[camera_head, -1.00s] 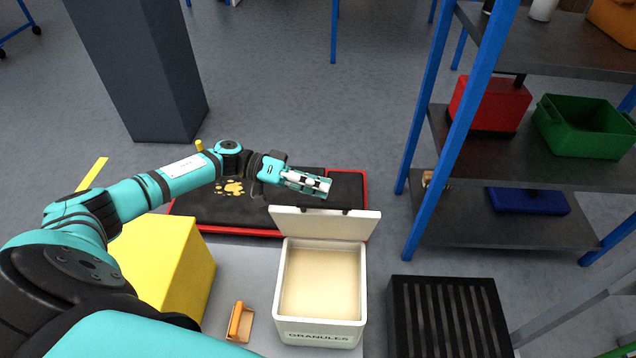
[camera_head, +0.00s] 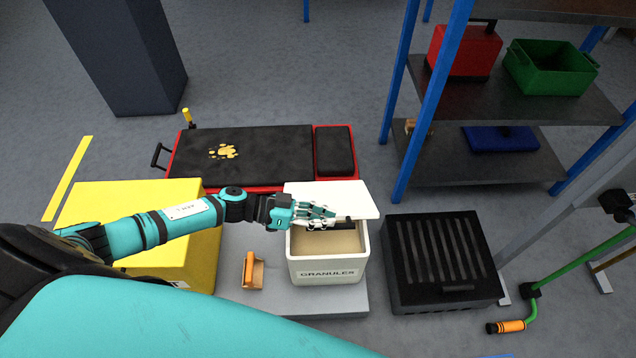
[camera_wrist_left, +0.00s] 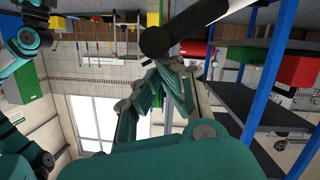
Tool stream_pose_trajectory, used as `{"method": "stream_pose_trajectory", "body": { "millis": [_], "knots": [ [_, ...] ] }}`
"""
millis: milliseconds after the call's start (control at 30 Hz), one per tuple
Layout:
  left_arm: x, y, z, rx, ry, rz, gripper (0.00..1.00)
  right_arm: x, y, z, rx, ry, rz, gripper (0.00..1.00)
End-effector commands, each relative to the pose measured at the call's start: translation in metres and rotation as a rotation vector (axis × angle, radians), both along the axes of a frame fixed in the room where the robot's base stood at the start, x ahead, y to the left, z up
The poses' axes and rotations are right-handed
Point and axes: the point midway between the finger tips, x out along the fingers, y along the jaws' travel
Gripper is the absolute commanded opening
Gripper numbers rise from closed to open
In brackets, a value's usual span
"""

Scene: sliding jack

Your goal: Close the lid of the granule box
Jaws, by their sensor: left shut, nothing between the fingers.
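The white granule box (camera_head: 328,272), labelled GRANULES, stands on a pale grey platform. Pale granules (camera_head: 340,240) show in its opening. Its white lid (camera_head: 335,193) is open at the far side, raised clear of the front rim; its exact tilt is hard to tell. My left gripper (camera_head: 322,217) is shut and empty. It lies over the box opening, in front of the lid, and hides part of the lid's lower edge; I cannot tell whether they touch. The wrist view shows its teal fingers (camera_wrist_left: 168,85) but not the box. My right gripper is not in view.
A yellow block (camera_head: 190,245) stands left of the box, and a small orange-handled item (camera_head: 250,270) lies between them. A dark slatted box (camera_head: 445,262) stands close on the right. A black and red creeper (camera_head: 260,155) lies behind. Blue-framed shelves (camera_head: 490,160) rise behind right.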

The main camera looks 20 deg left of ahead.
Motion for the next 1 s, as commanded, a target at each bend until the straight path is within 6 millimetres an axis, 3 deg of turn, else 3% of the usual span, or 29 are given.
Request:
{"method": "stream_pose_trajectory", "body": {
  "millis": [33, 267, 533, 900, 1000],
  "knots": [
    [-0.01, -0.005, -0.015, 0.015, -0.028, 0.002, 0.0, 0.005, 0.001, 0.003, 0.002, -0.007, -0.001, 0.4],
    [-0.034, -0.016, -0.055, 0.082, -0.166, 0.003, 0.0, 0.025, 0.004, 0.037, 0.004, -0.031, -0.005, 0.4],
    [-0.052, -0.024, -0.098, 0.144, -0.295, 0.003, 0.0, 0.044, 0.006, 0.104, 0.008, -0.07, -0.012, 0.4],
    [-0.066, -0.031, -0.147, 0.214, -0.44, 0.003, 0.0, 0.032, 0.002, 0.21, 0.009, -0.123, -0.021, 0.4],
    [-0.068, -0.032, -0.157, 0.212, -0.437, 0.002, 0.0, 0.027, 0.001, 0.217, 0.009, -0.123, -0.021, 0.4]
  ]
}}
